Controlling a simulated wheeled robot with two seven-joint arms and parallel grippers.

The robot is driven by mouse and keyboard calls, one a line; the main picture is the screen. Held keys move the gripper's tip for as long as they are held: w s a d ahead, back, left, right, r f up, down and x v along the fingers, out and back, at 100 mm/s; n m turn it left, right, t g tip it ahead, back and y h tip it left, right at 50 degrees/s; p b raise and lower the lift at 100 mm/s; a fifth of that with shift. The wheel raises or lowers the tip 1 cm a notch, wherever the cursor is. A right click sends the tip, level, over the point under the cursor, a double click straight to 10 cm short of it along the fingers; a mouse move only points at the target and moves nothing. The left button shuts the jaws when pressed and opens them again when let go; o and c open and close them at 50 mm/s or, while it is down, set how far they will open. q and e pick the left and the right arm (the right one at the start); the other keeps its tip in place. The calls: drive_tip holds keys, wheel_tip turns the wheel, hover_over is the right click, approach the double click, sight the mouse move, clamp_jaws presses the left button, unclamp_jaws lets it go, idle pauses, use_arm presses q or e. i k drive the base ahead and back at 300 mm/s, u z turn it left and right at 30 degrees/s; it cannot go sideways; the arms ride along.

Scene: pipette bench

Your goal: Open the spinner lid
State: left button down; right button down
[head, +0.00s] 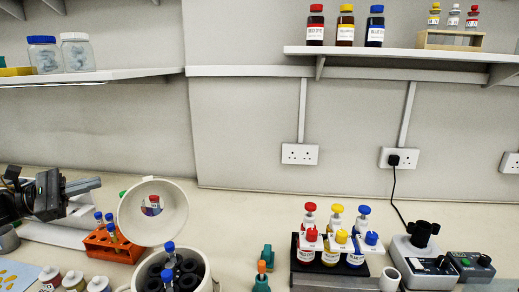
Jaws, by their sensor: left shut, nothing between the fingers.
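The spinner is a round white tub (207,284) at the bottom of the head view, left of centre. Its dark rotor (185,268) is exposed and holds blue-capped tubes. The round white spinner lid (178,225) stands raised and tilted up behind the tub. A small red-and-white item shows in the middle of the lid; I cannot tell if it is seen through a window. My left gripper (99,184) is shut and empty, to the left of the lid and apart from it, pointing right. My right gripper is out of view.
An orange rack (100,243) with blue-capped tubes stands left of the lid. Several small bottles (75,282) stand at the lower left. A black stand (298,268) with colour-capped bottles and a grey device (420,262) are to the right. Bench behind the spinner is clear.

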sight(141, 229)
drive_tip(key=k, duration=1)
